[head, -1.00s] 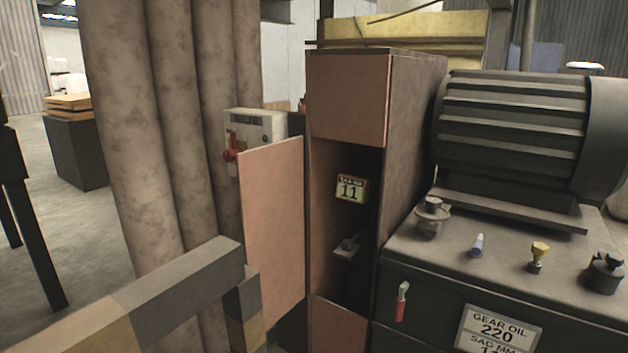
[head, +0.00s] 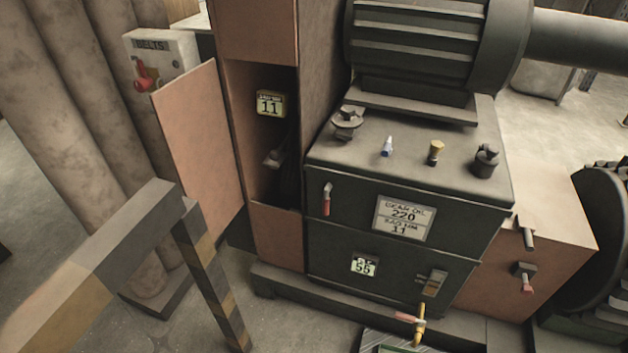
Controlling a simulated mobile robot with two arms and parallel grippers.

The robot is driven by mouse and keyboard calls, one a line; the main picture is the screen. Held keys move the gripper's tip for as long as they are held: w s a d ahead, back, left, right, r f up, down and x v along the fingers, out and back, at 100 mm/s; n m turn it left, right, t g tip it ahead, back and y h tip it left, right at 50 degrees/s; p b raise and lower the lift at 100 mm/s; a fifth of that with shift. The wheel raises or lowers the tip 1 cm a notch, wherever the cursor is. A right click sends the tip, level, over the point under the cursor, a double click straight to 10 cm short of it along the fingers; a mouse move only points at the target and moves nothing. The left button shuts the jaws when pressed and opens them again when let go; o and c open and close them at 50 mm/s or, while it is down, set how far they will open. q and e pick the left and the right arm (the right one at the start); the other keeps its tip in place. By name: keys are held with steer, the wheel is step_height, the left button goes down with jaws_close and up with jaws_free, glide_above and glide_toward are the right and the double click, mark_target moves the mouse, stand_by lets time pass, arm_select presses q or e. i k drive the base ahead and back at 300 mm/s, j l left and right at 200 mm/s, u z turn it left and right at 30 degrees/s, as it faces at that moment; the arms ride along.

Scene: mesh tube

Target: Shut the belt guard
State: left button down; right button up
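The belt guard is a tall, narrow, rust-coloured housing (head: 275,232) left of the dark gear case. Its door panel (head: 200,145) stands open, swung out to the left on the housing's left side. The opening shows a dark inside with a yellow-framed tag (head: 270,103) reading 11 and a small grey fitting (head: 273,158) below it. Neither of my grippers shows in the head view.
A striped barrier rail (head: 95,265) with a post (head: 212,285) stands in front of the door at the left. A "BELTS" switch box (head: 160,58) with a red handle is behind the door. The gear case (head: 330,245) stands to the right, with a red-handled lever (head: 326,200). Thick pipes (head: 75,110) stand at far left.

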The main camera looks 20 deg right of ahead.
mark_target(190, 112)
steer(key=j+z, duration=0.15)
steer(key=z, duration=0.3)
steer(key=i+j+z, duration=0.1)
steer(key=z, duration=0.3)
steer(key=j+z, duration=0.25)
steer(key=j, duration=0.5)
steer(key=j+z, duration=0.25)
steer(key=j, duration=0.5)
steer(key=j+z, duration=0.3)
steer(key=j, duration=0.45)
steer(key=k, duration=0.05)
